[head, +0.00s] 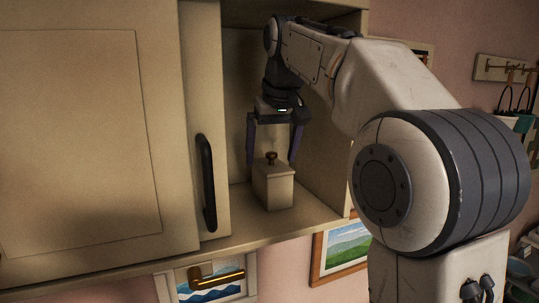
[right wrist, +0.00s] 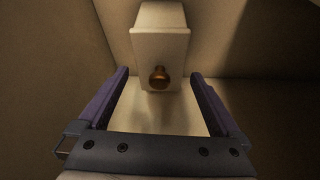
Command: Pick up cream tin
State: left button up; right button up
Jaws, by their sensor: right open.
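The cream tin (head: 273,187) is a cream-coloured box with a brown knob on its lid. It stands upright on the cabinet's bottom shelf (head: 233,222). My right gripper (head: 272,162) is inside the cabinet, pointing down, with its two purple fingers spread above and around the level of the tin's top. In the right wrist view the tin (right wrist: 160,45) lies beyond the open fingers (right wrist: 160,75), with its knob between the tips. The gripper is open and no contact with the tin shows. My left gripper is not in view.
The cabinet door (head: 205,120) with a black handle (head: 207,182) stands to the left of the opening. The cabinet's side wall is close on the right. Framed pictures (head: 343,248) hang below. Hooks with hanging items (head: 505,70) are at the far right.

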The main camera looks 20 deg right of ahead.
jog(key=shift+f, duration=0.5)
grip_shut()
jog(key=shift+r, duration=0.15)
